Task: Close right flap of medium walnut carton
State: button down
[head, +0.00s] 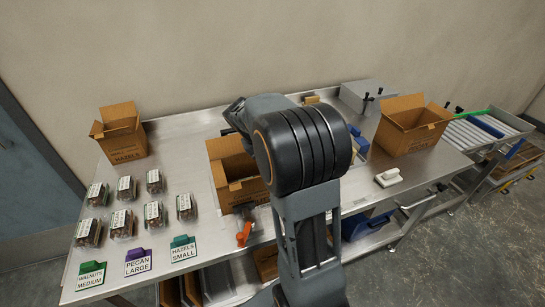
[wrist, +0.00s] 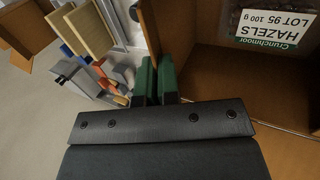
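A brown open carton (head: 223,155) stands mid-table, partly hidden behind my arm; no name on it is readable, so I cannot confirm it is the walnut carton. Its flaps stand up or spread outward. In the wrist view, an open carton (wrist: 205,75) fills the right side and holds a clamshell (wrist: 268,25) labelled HAZELS. A brown flap (wrist: 150,25) rises beside my gripper (wrist: 156,78). The green finger pads are close together and look shut at the carton wall; contact with the flap is unclear. In the head view my arm hides the fingers.
A smaller carton marked HAZELS (head: 122,133) stands at the back left. A larger open carton (head: 412,125) stands right, near a conveyor (head: 485,130). Several clamshells (head: 127,188) and label cards (head: 138,262) lie front left. A white tool (head: 388,177) lies right of my arm.

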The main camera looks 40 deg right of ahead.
jog(key=shift+a+f+h+b, duration=0.2)
jog(key=shift+h+b, duration=0.35)
jog(key=shift+h, duration=0.15)
jog(key=c, duration=1.3)
grip_release()
jog(key=shift+c, duration=0.2)
jog(key=shift+r, duration=0.1)
jog(key=v, duration=1.3)
jog(key=shift+w+a, duration=0.25)
jog(key=shift+a, duration=0.15)
jog(key=shift+r, duration=0.15)
